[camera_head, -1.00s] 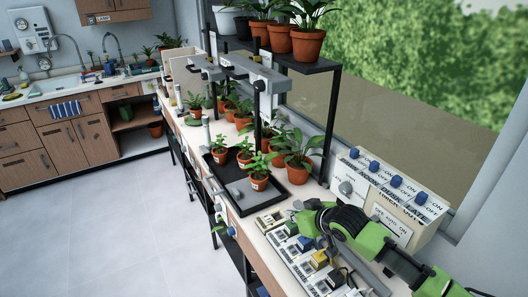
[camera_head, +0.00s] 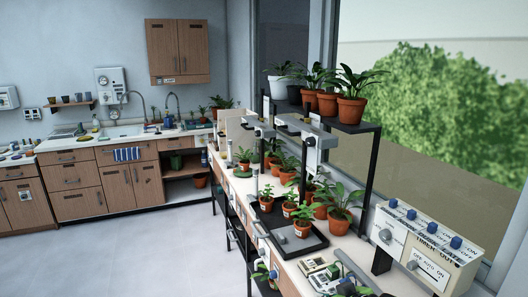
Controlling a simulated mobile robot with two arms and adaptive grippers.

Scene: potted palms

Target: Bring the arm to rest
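Neither of my grippers can be made out in the head view. No arm link shows clearly over the bench or at the right side. The bench (camera_head: 284,247) runs from the front toward the back, with a black tray (camera_head: 313,245) of potted plants on it. At its near right stands a beige timer box (camera_head: 430,244) with blue knobs on top. Pale socket strips (camera_head: 318,276) with plugs lie at the bottom edge, partly cut off by the frame.
A black shelf (camera_head: 362,127) above the bench holds several potted plants. Grey lamp heads (camera_head: 309,132) stand over the bench. Wooden cabinets (camera_head: 78,190) with a sink line the back wall. The floor (camera_head: 150,262) at left is clear. A window fills the right.

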